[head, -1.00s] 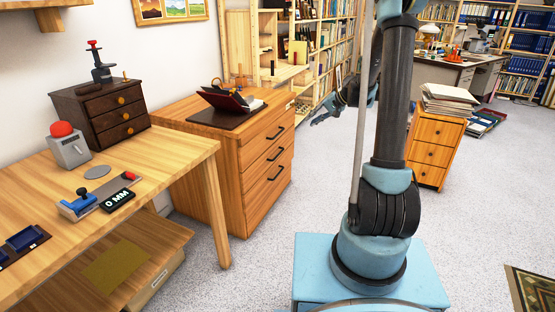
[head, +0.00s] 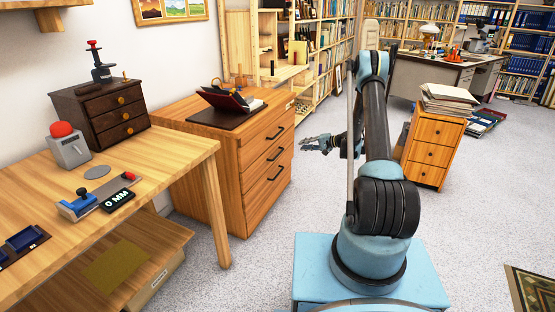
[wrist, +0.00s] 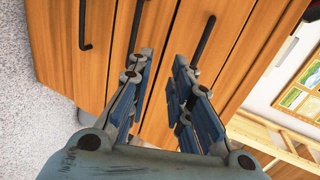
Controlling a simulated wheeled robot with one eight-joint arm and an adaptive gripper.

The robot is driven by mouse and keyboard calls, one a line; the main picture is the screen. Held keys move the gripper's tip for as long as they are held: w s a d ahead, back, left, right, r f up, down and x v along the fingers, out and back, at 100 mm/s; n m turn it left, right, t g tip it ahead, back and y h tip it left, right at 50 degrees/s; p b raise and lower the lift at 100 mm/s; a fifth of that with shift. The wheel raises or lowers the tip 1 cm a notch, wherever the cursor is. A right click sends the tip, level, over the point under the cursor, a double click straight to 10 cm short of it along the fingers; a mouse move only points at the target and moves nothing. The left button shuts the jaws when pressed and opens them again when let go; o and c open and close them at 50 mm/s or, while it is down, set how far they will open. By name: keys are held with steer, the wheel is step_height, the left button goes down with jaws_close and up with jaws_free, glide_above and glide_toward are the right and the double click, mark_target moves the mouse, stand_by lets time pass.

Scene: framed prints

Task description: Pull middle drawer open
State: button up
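A wooden cabinet (head: 220,170) stands left of centre in the head view, its three drawers flush. Its middle drawer (head: 258,168) has a black bar handle (head: 276,154). In the wrist view the cabinet appears turned sideways, with the middle handle (wrist: 135,27) between the bottom handle (wrist: 84,25) and the top handle (wrist: 204,40). My gripper (head: 308,143) is in front of the drawer fronts, to their right, apart from them. In the wrist view my gripper (wrist: 164,58) is open and empty, its fingers pointing at the front between the middle and top handles.
A dark tray (head: 222,116) with a book lies on the cabinet top. A wooden workbench (head: 150,165) stands left, holding a small dark chest (head: 105,112) with knobbed drawers. Another drawer cabinet (head: 432,150) with papers stands right. Grey floor is clear before the cabinet.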

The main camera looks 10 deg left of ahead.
steer(key=y, duration=0.1)
glide_toward(277, 156)
steer(key=shift+m+t, duration=0.3)
steer(key=x, duration=0.7)
steer(key=f+x, duration=0.1)
steer(key=x, duration=0.2)
steer(key=shift+w, duration=0.45)
steer(key=shift+c, duration=0.5)
jaws_close()
